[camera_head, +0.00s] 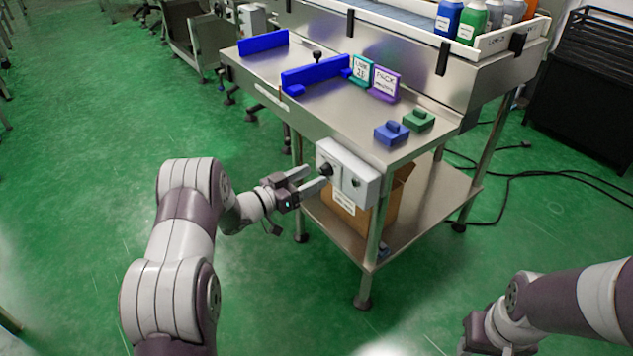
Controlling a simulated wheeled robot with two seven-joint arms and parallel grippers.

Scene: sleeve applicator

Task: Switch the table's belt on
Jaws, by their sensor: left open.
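A light grey control box (347,172) is fixed to the front of the steel table (335,115) near its right end. A black knob (326,169) sits on the left part of its face, and a smaller dark control (356,183) sits on the right part. My left gripper (311,179) is open in front of the box, its fingers pointing at the black knob. The fingertips appear close to the knob; I cannot tell whether they touch it. My right arm comes in at the lower right; its gripper fingers are not visible.
Blue guide blocks (315,74), two small signs (385,82), a blue block (391,133) and a green block (418,120) stand on the table. A raised tray (490,45) behind holds several bottles. A cardboard box (385,205) sits on the lower shelf. Cables lie on the floor at right.

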